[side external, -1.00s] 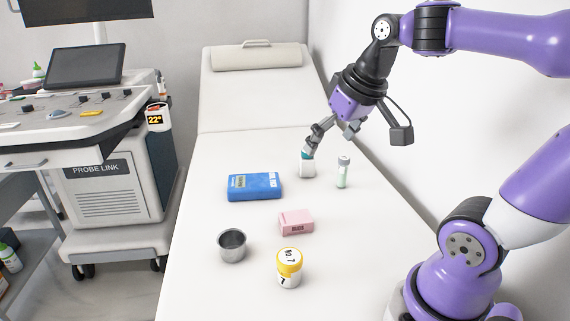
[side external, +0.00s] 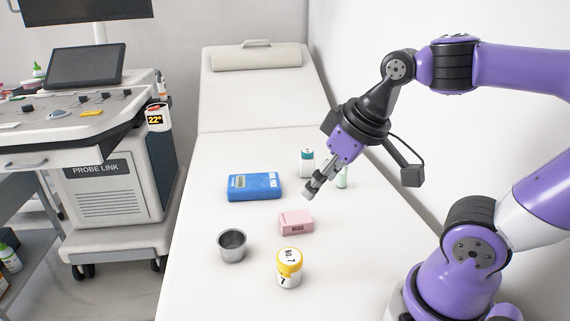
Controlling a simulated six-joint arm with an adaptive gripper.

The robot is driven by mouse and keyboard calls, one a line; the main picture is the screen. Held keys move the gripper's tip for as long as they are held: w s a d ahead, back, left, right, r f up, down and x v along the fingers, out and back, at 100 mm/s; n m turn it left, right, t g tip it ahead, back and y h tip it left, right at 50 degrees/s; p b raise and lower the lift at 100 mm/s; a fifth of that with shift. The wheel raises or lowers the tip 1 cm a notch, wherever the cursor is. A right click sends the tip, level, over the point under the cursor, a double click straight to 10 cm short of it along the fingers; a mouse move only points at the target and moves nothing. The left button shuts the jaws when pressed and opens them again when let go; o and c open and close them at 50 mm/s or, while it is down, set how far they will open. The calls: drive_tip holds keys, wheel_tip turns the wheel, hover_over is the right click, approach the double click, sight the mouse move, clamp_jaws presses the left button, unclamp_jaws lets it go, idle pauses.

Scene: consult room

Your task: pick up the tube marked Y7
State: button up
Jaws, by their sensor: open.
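A slim pale green tube (side external: 342,181) stands upright on the couch, right of centre. Its upper part is hidden behind my gripper in this view, and no Y7 marking can be read on it. A white jar with a yellow cap (side external: 289,268) stands at the front; a dark 7 shows on its label. My gripper (side external: 309,194) is open and empty, fingers pointing down and left. In the picture it lies left of the tube and above the pink box; its exact height over the couch is hard to tell.
A white bottle with a teal cap (side external: 307,163) stands behind my gripper. A blue pack (side external: 254,187), a pink box (side external: 296,222) and a metal cup (side external: 232,246) lie or stand on the couch (side external: 200,290). The wall runs close along the right side.

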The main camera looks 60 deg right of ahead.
drive_tip(key=w+d+r+m+g, duration=0.1)
drive_tip(key=w+d+r+g, duration=0.15)
drive_tip(key=w+d, duration=0.5)
drive_tip(key=m+g, duration=0.1)
drive_tip(key=g, duration=0.2)
hover_over(341, 187)
drive_tip(key=w, duration=0.1)
drive_tip(key=f, duration=0.7)
drive_tip(key=shift+d+f, duration=0.2)
drive_tip(key=shift+f, duration=0.2)
drive_tip(key=f, duration=0.2)
drive_tip(key=d+f, duration=0.1)
drive_tip(key=f, duration=0.2)
drive_tip(key=shift+s+f, duration=0.2)
drive_tip(key=shift+f, duration=0.05)
wheel_tip(341, 187, down, 6)
drive_tip(key=shift+s+a+r, duration=0.1)
drive_tip(key=c, duration=1)
